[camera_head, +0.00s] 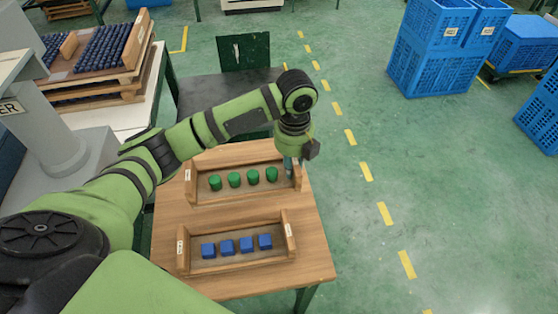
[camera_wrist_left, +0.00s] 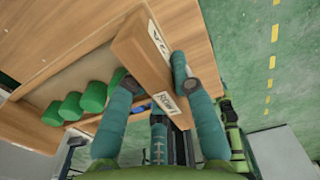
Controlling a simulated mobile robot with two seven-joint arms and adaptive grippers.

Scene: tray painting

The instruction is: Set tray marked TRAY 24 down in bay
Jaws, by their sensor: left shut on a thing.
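A wooden tray with several green cylinders (camera_head: 191,185) is at the back of a small wooden table, with upright end walls. My left gripper (camera_head: 291,166) is shut on its right end wall. A second wooden tray with several blue cubes (camera_head: 183,251) sits nearer on the table. My right gripper is not in view.
The wooden table (camera_head: 318,256) has bare strips around the trays. A bench with stacked trays (camera_head: 130,80) is at the left. Blue crates (camera_head: 428,62) stand at the upper right. A yellow dashed line crosses clear green floor.

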